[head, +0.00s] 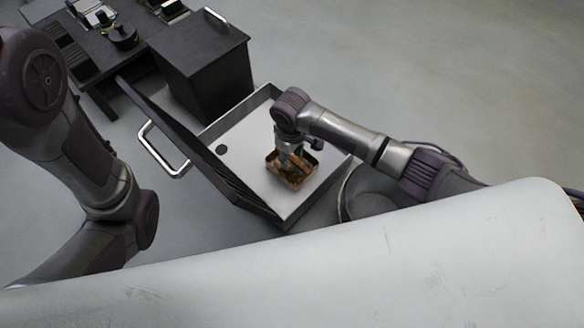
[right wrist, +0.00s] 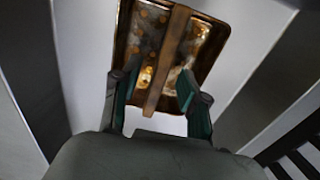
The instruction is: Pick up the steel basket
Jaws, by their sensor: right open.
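The steel basket (head: 290,181) is small, rectangular and brownish, and stands on the floor of an open pale metal bin (head: 233,141). My right gripper (head: 292,160) reaches down over it from above and hides part of it. In the right wrist view, the basket (right wrist: 135,45) has stained, rusty-looking insides and a flat handle bar across its middle. The right fingers (right wrist: 157,88) are open, one on each side of the handle bar, with gaps to it. My left arm shows at the left of the head view, but its gripper does not.
The bin's dark lid (head: 185,140) with a metal handle (head: 160,150) stands open on the left. A dark cabinet (head: 208,65) and a dark table (head: 105,55) with equipment stand behind. The bin's walls surround the basket. Grey floor (head: 400,80) is clear at right.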

